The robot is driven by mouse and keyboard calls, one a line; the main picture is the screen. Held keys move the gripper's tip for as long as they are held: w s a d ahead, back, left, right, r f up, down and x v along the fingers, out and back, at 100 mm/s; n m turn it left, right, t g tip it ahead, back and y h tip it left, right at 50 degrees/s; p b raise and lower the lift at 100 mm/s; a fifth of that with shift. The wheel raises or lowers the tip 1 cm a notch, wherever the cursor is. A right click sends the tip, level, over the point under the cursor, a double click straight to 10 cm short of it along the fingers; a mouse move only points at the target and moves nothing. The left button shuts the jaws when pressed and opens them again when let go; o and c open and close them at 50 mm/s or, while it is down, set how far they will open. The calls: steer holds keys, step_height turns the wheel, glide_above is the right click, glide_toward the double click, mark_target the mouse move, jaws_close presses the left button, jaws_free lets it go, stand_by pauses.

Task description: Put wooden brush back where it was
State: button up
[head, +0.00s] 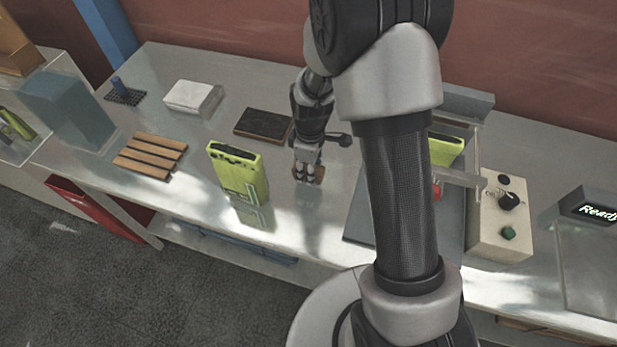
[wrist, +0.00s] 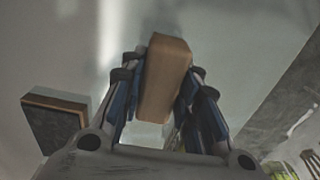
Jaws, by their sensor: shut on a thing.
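The wooden brush (wrist: 165,75) is a brown block between my gripper's fingers in the wrist view. My gripper (wrist: 160,95) is shut on it, with a blue-padded finger on each side. In the head view my gripper (head: 308,172) points down over the metal bench, between the green container and the machine. A small brown part of the brush (head: 319,174) shows at the fingertips. The brush is low over the bench; I cannot tell whether it touches the surface. Its lower side is hidden.
A dark wood-edged board (head: 263,125) lies behind left of my gripper. A yellow-green container (head: 238,172) stands to the left. Wooden slats (head: 150,156), a white block (head: 193,97) and a blue peg holder (head: 124,95) are farther left. A control box (head: 505,215) stands right.

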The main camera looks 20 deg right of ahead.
steer(key=shift+f+b, duration=0.35)
steer(key=shift+f, duration=1.4)
steer(key=shift+f, duration=0.2)
steer(key=o, duration=0.9)
steer(key=shift+o, duration=0.2)
steer(key=shift+r, duration=0.1)
step_height(320, 180, up, 13)
steer(key=p, duration=0.3)
steer(key=shift+s+d, duration=0.1)
steer(key=shift+s, duration=0.05)
steer(key=s+r+m+t, duration=0.2)
steer(key=s+r+m, duration=0.2)
steer(key=s+r, duration=0.4)
steer(key=s+r+m+t, duration=0.1)
steer(key=s+r+m, duration=0.2)
steer(key=s+r, duration=0.5)
steer(key=s+r+m+t, duration=0.1)
steer(key=s+r+m, duration=0.3)
steer(key=s, duration=0.1)
steer(key=shift+s, duration=0.4)
